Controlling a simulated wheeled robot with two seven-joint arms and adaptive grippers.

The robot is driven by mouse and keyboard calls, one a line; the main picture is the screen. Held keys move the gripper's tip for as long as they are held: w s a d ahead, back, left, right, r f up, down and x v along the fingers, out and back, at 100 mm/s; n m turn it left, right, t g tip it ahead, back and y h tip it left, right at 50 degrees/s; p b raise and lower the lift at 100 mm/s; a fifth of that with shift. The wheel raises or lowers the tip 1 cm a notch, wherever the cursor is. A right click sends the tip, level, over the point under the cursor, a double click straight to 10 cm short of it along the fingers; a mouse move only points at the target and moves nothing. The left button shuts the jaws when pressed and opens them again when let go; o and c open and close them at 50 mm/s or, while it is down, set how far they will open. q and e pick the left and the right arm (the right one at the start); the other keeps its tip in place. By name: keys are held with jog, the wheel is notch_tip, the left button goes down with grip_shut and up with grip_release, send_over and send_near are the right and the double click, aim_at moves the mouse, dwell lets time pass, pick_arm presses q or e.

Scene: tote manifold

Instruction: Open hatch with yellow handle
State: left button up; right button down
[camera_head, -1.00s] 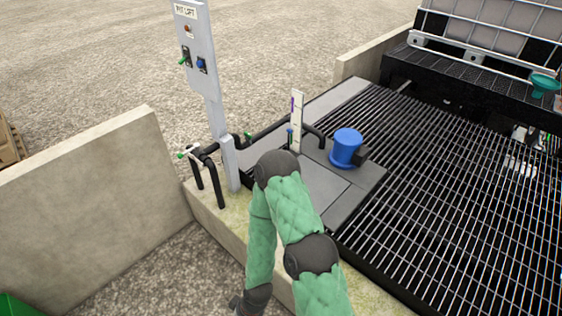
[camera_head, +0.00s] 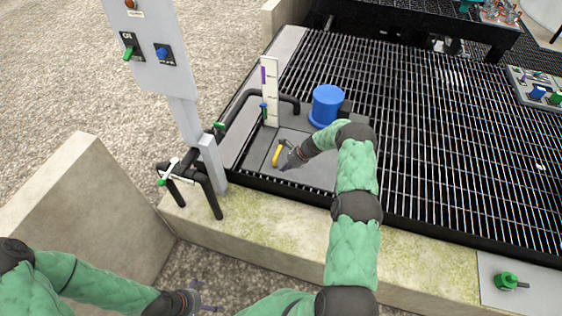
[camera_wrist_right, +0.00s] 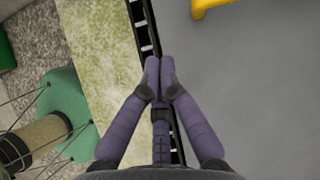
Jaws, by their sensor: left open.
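The hatch is a flat grey plate (camera_head: 308,176) set in the dark platform, lying closed. Its yellow handle (camera_head: 277,154) stands on the left part of the plate. My right gripper (camera_head: 287,163) is just right of the handle in the head view. In the right wrist view the right gripper's fingers (camera_wrist_right: 160,68) are together with nothing between them, over the platform edge. The yellow handle (camera_wrist_right: 213,8) is ahead and to the right, apart from the fingertips and partly cut off. My left gripper (camera_head: 206,296) is open and empty, low in front of the concrete curb.
A blue cylinder (camera_head: 326,106) and a white gauge post (camera_head: 270,92) stand behind the hatch. A grey control post (camera_head: 182,105) and black pipes (camera_head: 213,190) are on the left. Metal grating (camera_head: 440,140) spreads right. A concrete curb (camera_head: 270,222) runs along the front.

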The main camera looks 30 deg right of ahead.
aim_at(281, 164)
jog(key=w+d+r+m+t, duration=0.1)
jog(key=w+d+r+m, duration=0.2)
jog(key=d, duration=0.4)
jog(key=shift+t, duration=0.3)
jog(key=b+x, duration=0.4)
jog(key=x, duration=0.5)
jog(key=shift+a+f+b, duration=0.15)
jog(key=shift+a+b, duration=0.15)
jog(key=shift+b, duration=0.1)
jog(key=shift+w, duration=0.1)
